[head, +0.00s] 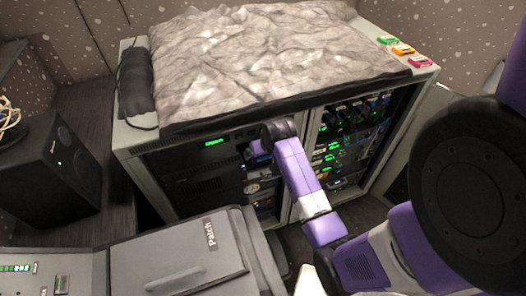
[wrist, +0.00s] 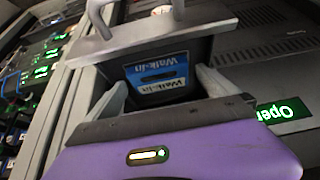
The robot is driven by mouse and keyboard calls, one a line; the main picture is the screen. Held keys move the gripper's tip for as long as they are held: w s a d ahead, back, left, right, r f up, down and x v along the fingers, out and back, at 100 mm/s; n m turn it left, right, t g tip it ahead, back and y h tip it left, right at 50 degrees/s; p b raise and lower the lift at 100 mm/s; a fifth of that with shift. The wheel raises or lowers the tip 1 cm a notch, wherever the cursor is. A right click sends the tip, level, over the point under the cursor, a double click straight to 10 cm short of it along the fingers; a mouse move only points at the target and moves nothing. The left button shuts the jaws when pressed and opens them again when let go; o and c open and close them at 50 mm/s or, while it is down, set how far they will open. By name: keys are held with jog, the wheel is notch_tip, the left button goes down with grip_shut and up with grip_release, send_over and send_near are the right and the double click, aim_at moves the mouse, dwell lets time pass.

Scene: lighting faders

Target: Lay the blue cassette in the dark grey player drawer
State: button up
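The blue cassette (wrist: 157,72), labelled "Walk-in", shows in the wrist view between the two pale fingers of my gripper (wrist: 163,76). The fingers stand apart, one at each side of it; I cannot make out whether they press on it. Around and behind it is a dark grey box shape that looks like the player drawer (wrist: 203,47). I cannot tell whether the cassette rests on the drawer's floor. In the head view my gripper (head: 258,148) is at the rack front, and my arm hides the cassette and drawer.
A green lit display (wrist: 284,110) begins with "Ope". Green, orange and pink cassettes (head: 403,50) lie on the rack top, beside a crumpled grey cover (head: 260,55). A black speaker (head: 50,170) stands left. A grey "Patch" case (head: 180,262) is in front.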

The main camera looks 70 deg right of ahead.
jog(key=v, duration=1.2)
jog(key=shift+r, duration=0.15)
dwell(0.4)
